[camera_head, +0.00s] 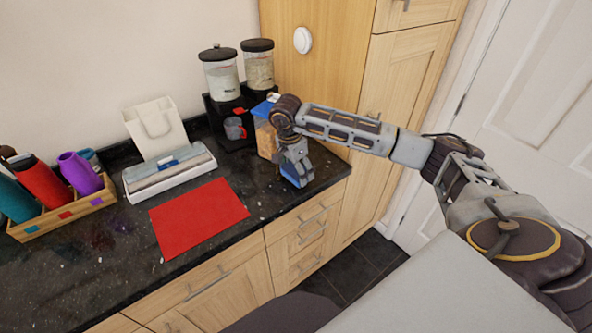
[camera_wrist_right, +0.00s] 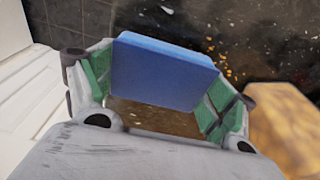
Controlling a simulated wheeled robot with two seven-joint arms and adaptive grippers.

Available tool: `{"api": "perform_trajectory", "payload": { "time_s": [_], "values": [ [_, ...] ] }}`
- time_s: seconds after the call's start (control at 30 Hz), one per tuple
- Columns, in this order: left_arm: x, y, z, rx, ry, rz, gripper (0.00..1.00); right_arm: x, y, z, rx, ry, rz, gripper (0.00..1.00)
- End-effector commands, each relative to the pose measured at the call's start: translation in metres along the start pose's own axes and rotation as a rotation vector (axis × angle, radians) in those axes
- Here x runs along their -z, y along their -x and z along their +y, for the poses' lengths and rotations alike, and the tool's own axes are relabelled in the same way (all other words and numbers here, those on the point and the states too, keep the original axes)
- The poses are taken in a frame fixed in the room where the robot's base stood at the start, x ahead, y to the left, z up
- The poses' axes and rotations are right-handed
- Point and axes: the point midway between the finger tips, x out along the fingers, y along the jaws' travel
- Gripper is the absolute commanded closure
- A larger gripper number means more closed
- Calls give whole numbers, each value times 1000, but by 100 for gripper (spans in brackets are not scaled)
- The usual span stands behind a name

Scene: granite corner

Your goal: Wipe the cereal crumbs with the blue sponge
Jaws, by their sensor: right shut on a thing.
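A blue sponge (camera_wrist_right: 162,72) sits between the fingers of my right gripper (camera_wrist_right: 160,95), which is shut on it. In the head view the sponge (camera_head: 295,174) shows low at the right gripper (camera_head: 292,165), near the right end of the dark counter. Orange cereal crumbs (camera_wrist_right: 228,72) are scattered on the counter beyond the sponge in the wrist view. Whether the sponge touches the counter I cannot tell. My left gripper is not in view.
A cereal container (camera_head: 265,138) with a blue lid stands just left of the right gripper. A dispenser with two jars (camera_head: 222,80) stands behind. A red mat (camera_head: 198,216), a white box (camera_head: 170,172) and a wooden bottle rack (camera_head: 64,213) lie leftward. The counter's front edge is close.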

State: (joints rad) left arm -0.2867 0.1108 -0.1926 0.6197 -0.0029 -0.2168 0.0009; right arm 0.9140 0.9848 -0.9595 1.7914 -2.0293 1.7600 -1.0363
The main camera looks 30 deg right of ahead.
Motion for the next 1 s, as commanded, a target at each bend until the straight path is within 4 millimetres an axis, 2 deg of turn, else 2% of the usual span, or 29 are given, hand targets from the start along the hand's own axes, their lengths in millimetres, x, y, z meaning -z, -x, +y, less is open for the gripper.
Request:
{"api": "perform_trajectory", "payload": {
  "time_s": [1.0],
  "values": [
    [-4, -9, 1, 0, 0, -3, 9, -2, -13, 0, 0, 0, 0, 35]
  ]
}}
